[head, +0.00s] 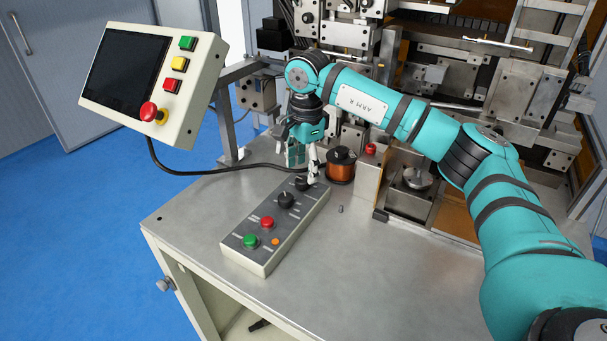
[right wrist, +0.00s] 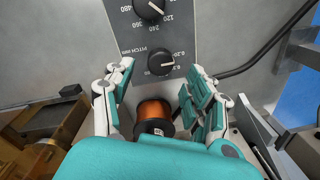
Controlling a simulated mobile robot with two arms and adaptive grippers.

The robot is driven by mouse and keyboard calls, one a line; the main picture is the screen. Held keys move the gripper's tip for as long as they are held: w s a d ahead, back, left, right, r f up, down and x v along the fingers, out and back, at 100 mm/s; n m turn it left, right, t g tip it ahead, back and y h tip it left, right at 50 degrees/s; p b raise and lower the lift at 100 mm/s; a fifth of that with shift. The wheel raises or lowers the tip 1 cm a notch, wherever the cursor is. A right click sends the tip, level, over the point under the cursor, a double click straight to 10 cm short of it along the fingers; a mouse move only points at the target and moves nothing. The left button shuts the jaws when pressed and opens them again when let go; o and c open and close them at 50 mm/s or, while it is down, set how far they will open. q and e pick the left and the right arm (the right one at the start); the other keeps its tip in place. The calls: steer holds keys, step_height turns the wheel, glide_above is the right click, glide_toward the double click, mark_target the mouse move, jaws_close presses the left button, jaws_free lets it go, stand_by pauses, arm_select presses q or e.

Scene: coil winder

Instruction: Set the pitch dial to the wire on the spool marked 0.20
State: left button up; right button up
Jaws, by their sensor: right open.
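The pitch dial (right wrist: 160,62) is a black knob on the grey panel of the control box, with "PITCH mm" printed beside it. Its white pointer line faces right in the right wrist view, towards small figures I cannot read surely. In the head view the dial (head: 302,184) is at the box's far end. My right gripper (right wrist: 155,92) is open and empty; its fingers are spread to either side of the view below the dial, not touching it. The gripper (head: 308,165) hangs just over the box's far end. A copper wire spool (head: 341,168) stands behind the box; its label (right wrist: 158,132) is unreadable.
The control box (head: 258,252) also carries another black dial (head: 286,200), a red button (head: 267,223) and a green button (head: 250,241). A pendant (head: 190,110) hangs at upper left. The winder stands behind. The table front (head: 350,270) is clear.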

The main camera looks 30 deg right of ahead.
mark_target(305, 181)
step_height(305, 181, up, 9)
steer(key=shift+s+f, duration=0.15)
steer(key=shift+s, duration=0.15)
stand_by(0.4)
